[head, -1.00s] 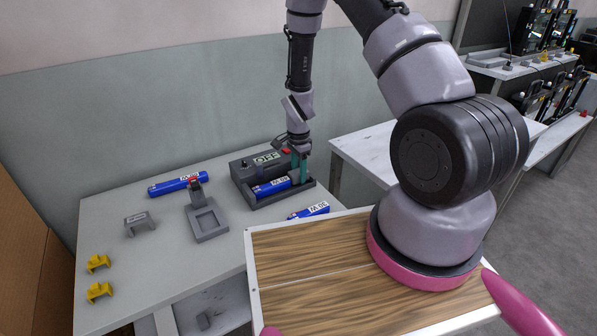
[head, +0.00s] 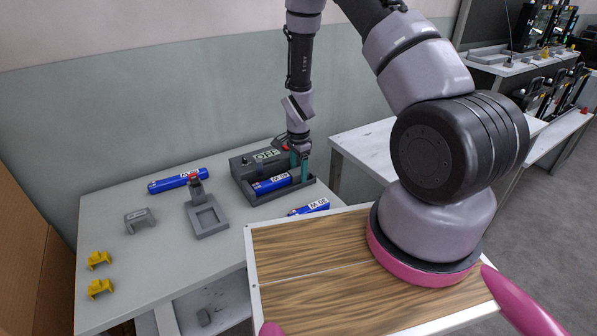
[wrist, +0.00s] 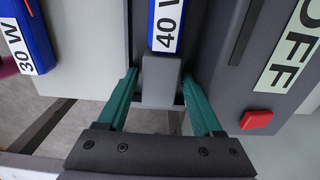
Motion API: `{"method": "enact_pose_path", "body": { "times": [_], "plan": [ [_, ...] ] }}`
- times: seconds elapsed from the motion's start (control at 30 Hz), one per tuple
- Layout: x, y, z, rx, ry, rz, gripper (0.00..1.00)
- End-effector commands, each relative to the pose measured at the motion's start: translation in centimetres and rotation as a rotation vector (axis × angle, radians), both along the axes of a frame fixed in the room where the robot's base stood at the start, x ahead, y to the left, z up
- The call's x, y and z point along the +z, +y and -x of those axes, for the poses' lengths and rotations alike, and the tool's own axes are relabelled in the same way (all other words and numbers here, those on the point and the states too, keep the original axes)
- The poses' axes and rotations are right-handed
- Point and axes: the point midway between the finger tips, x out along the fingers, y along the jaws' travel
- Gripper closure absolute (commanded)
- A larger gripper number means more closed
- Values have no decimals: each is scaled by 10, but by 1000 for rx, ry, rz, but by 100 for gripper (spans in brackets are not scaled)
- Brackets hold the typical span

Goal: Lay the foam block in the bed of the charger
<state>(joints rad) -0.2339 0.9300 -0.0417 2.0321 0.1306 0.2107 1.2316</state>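The charger (head: 243,170) is a dark grey box with an OFF label and a red button, on the table at the wall. Its low bed (head: 268,195) holds a blue 40 W battery (head: 272,185), which also shows in the wrist view (wrist: 167,25). A small grey block, apparently the foam block (wrist: 160,78), is at the near end of that battery in the wrist view. My gripper (wrist: 160,78) points down at that end of the bed. Its teal fingers stand on either side of the block, apparently with a little room. In the head view the fingers mostly hide the block.
A blue 30 W battery (head: 309,208) lies just in front of the charger. Another blue battery (head: 178,181), a grey fixture (head: 208,219), a grey bracket (head: 140,220) and two yellow holders (head: 99,260) stand to the left, with clear tabletop between them.

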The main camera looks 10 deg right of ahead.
Motion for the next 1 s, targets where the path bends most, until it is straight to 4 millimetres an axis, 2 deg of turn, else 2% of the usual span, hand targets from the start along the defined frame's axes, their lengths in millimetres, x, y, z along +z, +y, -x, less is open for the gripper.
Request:
{"method": "enact_pose_path", "body": {
  "times": [0.23,0.37,0.7,1.0],
  "plan": [
    [1,0,0,0,0,0,17],
    [13,0,-1,0,-1,1,17],
    [80,1,-2,1,-6,-1,17],
    [115,0,-1,8,-9,-5,17]
  ]
}}
